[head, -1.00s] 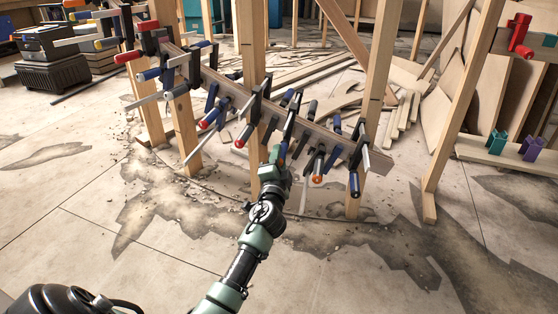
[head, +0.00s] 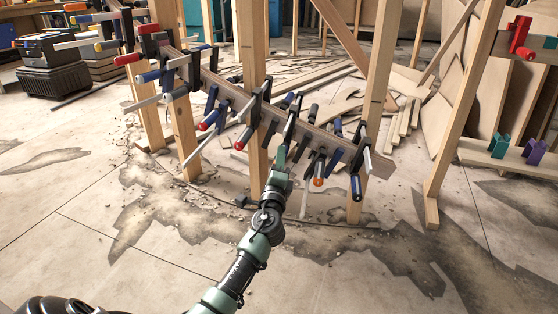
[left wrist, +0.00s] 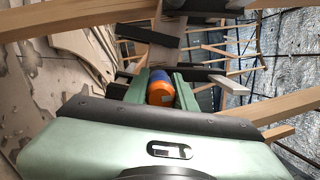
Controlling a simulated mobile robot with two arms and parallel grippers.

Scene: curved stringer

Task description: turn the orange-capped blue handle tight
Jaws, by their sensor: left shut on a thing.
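An orange-capped blue handle (left wrist: 160,92) sits between the two green fingers of my left gripper (left wrist: 160,90) in the left wrist view, and the gripper is shut on it. In the head view my left gripper (head: 281,158) is at the lower middle of the clamp row, and it hides the handle it holds. Another orange-capped handle (head: 318,182) hangs just right of the gripper, apart from it. The clamps grip a curved wooden stringer (head: 335,146) that slopes down to the right. My right gripper is not in view.
Several other clamps with red, blue and black handles crowd the stringer, such as a red-tipped one (head: 239,145) to the left. Wooden posts (head: 375,110) stand along it. A shelf (head: 490,155) with coloured brackets is at right. The floor in front is open.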

